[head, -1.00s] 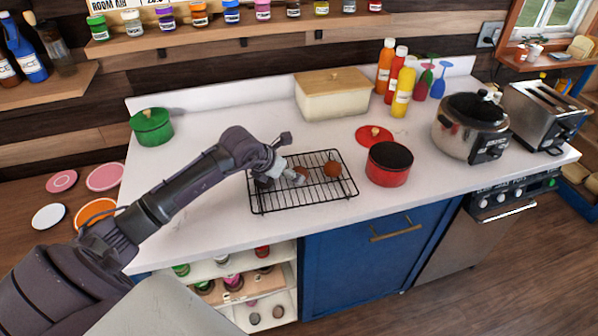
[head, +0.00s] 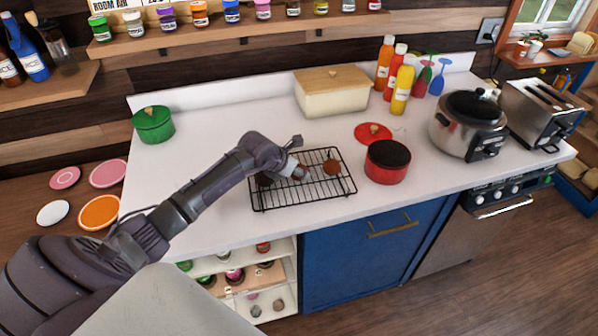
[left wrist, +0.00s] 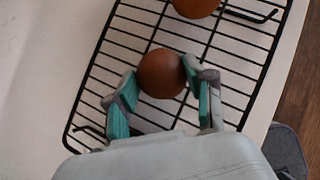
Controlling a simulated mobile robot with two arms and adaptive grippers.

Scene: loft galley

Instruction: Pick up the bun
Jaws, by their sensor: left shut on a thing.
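A round brown bun (left wrist: 161,74) sits between the fingers of my left gripper (left wrist: 160,88) in the left wrist view. The fingers are shut on its sides, over the black wire rack (left wrist: 225,55). I cannot tell whether the bun still touches the wires. In the head view my left gripper (head: 301,174) hides most of this bun. A second brown bun (head: 332,167) lies on the rack to the right; it also shows cut off at the top of the left wrist view (left wrist: 196,6). A dark round thing (head: 265,179) is partly hidden behind my left gripper. My right gripper is out of view.
A red pot (head: 387,169) stands right of the rack, its red lid (head: 373,132) behind it. A bread box (head: 332,97), sauce bottles (head: 403,88), a cooker (head: 468,126) and a toaster (head: 540,112) stand further off. A green pot (head: 153,125) is at left. The counter left of the rack is clear.

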